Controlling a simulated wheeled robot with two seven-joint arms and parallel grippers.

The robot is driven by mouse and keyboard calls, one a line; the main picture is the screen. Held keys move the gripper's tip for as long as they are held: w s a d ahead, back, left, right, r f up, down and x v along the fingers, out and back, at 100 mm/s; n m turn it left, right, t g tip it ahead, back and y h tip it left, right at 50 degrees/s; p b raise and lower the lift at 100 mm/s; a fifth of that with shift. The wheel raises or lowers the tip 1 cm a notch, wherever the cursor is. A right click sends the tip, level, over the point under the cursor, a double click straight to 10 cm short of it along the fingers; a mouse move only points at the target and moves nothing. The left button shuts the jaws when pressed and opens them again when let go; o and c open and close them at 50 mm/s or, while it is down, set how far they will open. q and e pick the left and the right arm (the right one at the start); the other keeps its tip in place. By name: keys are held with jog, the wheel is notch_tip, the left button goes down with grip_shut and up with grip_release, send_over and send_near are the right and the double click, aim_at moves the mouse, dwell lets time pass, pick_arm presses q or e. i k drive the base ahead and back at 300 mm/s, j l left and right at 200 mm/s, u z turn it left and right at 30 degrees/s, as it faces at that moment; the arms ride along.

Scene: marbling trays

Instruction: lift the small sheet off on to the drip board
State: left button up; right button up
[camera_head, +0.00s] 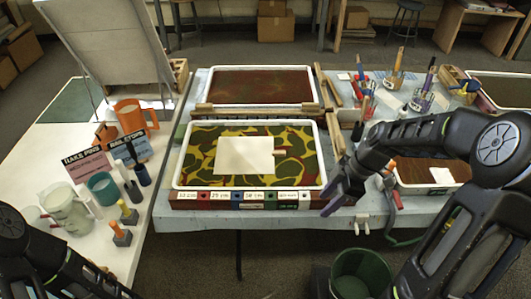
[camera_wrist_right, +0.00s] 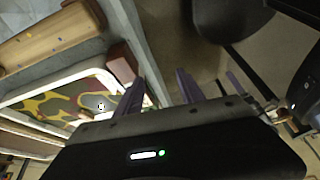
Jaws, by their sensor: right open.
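The small sheet (camera_head: 243,157) is a pale rectangle lying flat on the green, yellow and red pattern in the front tray (camera_head: 177,160). A small tab shows at its right edge. My right gripper (camera_head: 334,196) is open and empty at the tray's front right corner, apart from the sheet. Its purple fingers (camera_wrist_right: 160,88) also show in the wrist view, beside the patterned tray. A large grey sloping board (camera_head: 100,40) stands at the back left; I cannot tell whether it is the drip board. My left arm shows at the lower left, its gripper out of frame.
A second tray (camera_head: 203,88) with dark red liquid lies behind. Wooden bars (camera_head: 325,88) lie to its right. Cups of tools (camera_head: 393,78) crowd the right side. Jugs, an orange pitcher (camera_head: 130,115) and bottles stand on the left table. A green bucket (camera_head: 360,275) is on the floor.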

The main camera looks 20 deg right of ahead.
aim_at(235, 155)
jog(key=i, duration=0.9)
